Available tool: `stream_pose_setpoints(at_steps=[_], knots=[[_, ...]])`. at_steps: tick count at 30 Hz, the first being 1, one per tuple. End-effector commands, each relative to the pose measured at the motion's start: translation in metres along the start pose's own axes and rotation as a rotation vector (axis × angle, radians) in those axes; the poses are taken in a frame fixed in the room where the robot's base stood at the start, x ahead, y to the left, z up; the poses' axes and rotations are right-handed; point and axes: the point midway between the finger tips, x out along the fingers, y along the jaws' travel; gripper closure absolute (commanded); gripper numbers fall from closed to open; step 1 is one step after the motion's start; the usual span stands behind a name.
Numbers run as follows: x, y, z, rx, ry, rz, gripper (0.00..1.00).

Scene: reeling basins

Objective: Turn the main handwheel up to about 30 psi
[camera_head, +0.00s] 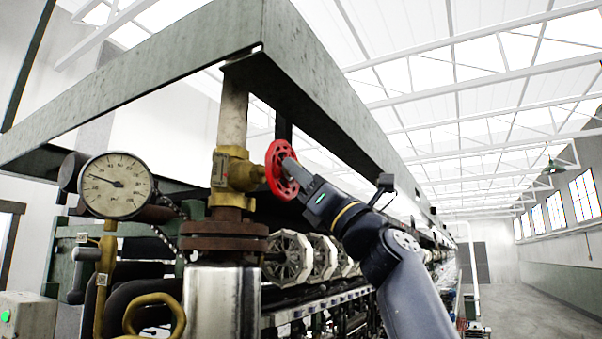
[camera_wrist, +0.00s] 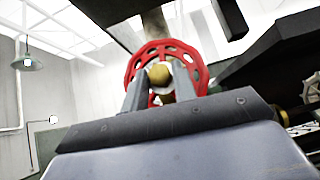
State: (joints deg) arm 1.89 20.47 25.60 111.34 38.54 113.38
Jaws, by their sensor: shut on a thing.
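The main handwheel is a red spoked wheel (camera_head: 276,170) on a brass valve (camera_head: 234,174) in a vertical pipe. It also shows in the wrist view (camera_wrist: 183,52), with a round brass piece at its middle. My gripper (camera_head: 290,172) reaches in from the right and is shut on the handwheel, its fingers at the wheel's middle. In the wrist view the two fingers (camera_wrist: 160,92) stand on either side of the brass piece. The round pressure gauge (camera_head: 117,186) is left of the valve. Its black needle points to the upper left; its numbers are too small to read surely.
A green-grey beam frame (camera_head: 200,52) hangs above the valve and runs back close over my arm. A rusty flange (camera_head: 222,236) and a steel cylinder (camera_head: 222,300) lie below. White reels (camera_head: 290,258) line the machine behind. The aisle floor (camera_head: 530,318) at right is clear.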

Motion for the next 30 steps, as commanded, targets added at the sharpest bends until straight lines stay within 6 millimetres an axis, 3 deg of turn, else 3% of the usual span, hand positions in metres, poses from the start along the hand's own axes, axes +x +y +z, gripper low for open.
stream_pose_setpoints(at_steps=[15,30], knots=[[0.0015,-0.0051,0.0014,-0.237,0.0,0.237,0.96],[0.0008,-0.0053,0.0009,-0.336,-0.001,0.336,0.96]])
